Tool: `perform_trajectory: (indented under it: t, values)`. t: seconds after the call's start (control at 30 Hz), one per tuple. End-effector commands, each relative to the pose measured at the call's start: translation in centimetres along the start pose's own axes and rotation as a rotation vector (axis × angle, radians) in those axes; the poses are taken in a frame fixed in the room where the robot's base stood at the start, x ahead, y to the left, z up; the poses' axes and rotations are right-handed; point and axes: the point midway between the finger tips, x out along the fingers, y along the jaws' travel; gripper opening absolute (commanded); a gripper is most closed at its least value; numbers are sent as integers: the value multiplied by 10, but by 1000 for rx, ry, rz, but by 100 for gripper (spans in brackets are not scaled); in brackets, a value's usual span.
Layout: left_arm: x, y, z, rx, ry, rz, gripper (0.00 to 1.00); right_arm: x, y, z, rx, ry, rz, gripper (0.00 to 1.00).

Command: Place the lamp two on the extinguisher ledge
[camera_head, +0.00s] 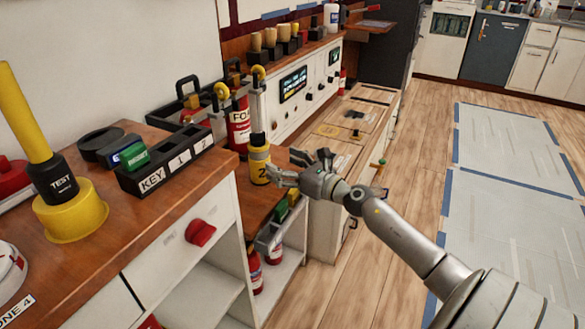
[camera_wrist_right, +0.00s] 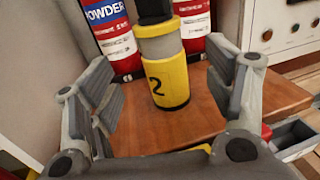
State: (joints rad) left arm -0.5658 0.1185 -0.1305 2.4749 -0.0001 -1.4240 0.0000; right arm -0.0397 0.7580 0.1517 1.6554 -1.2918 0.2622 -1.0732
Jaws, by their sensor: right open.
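Lamp two (camera_head: 260,165) is a yellow cylinder with a dark top, a pale band and a black "2". It stands upright on the brown wooden extinguisher ledge (camera_head: 258,205), in front of the red extinguishers (camera_head: 239,125). In the right wrist view the lamp (camera_wrist_right: 162,75) is centred ahead, its base on the wood (camera_wrist_right: 203,122). My right gripper (camera_head: 286,168) is open just to the right of the lamp in the head view. Its fingers (camera_wrist_right: 165,95) spread to either side of the lamp, with visible gaps and no clear contact. My left gripper is out of view.
A white-fronted counter (camera_head: 130,220) at left holds a yellow plunger-shaped "TEST" item (camera_head: 70,215) and a black KEY tray (camera_head: 165,165). Small extinguishers (camera_head: 255,270) stand in the shelving below. A grey drawer (camera_wrist_right: 295,138) lies right of the ledge.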

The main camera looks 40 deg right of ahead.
Motion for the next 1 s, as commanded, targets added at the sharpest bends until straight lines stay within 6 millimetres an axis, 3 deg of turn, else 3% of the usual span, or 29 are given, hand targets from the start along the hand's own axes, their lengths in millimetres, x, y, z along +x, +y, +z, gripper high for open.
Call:
perform_trajectory:
  t: [0.3,1.0]
  values:
    - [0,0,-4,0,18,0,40,-26,0,-1,1,0,0,75]
    - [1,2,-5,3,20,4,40,-28,2,0,30,-10,-7,75]
